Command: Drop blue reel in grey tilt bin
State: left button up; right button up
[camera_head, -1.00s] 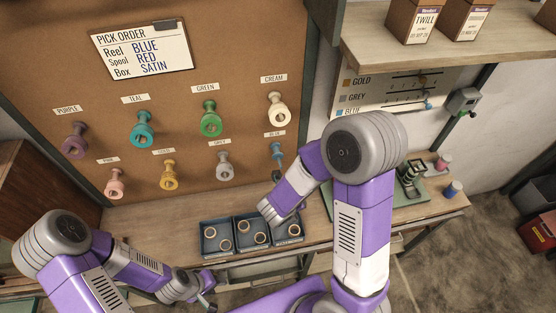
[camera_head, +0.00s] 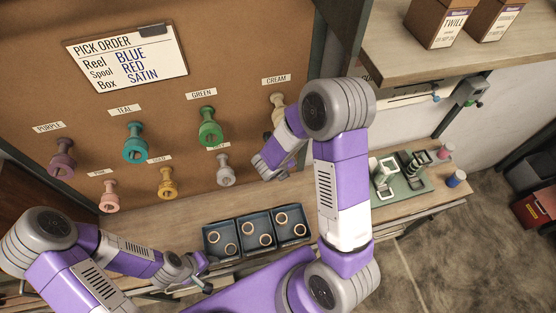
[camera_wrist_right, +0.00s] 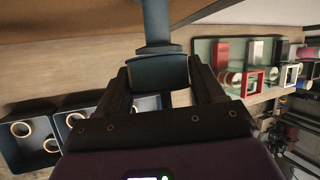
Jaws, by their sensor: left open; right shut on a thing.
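The blue reel (camera_wrist_right: 158,66) shows in the right wrist view, standing between my right gripper's fingers (camera_wrist_right: 160,85). Those fingers are shut on it. In the head view my right gripper (camera_head: 270,168) is in front of the pegboard, below the cream reel, and the blue reel is hidden behind my arm. Three dark blue-grey bins stand in a row on the bench: left (camera_head: 208,236), middle (camera_head: 246,246) and right (camera_head: 303,232). Each holds wooden rings. Their labels are unreadable, so I cannot tell which is the grey bin. My left gripper (camera_head: 204,275) is open and empty, near the bench front.
Purple (camera_head: 62,158), teal (camera_head: 134,146), green (camera_head: 209,128), pink (camera_head: 109,196), gold (camera_head: 167,184) and cream (camera_head: 279,104) reels hang on the board. A green mat (camera_head: 418,185) with a fixture lies at the right. A shelf (camera_head: 410,62) overhangs the upper right.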

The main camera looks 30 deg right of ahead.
jog(key=shift+w, duration=0.2)
jog(key=shift+c, duration=0.6)
jog(key=shift+s+r, duration=0.2)
jog(key=shift+s, duration=0.2)
jog(key=shift+f, duration=0.2)
jog(key=o, duration=1.1)
jog(key=shift+w, duration=0.2)
jog(key=shift+o, duration=0.5)
jog(key=shift+s, duration=0.1)
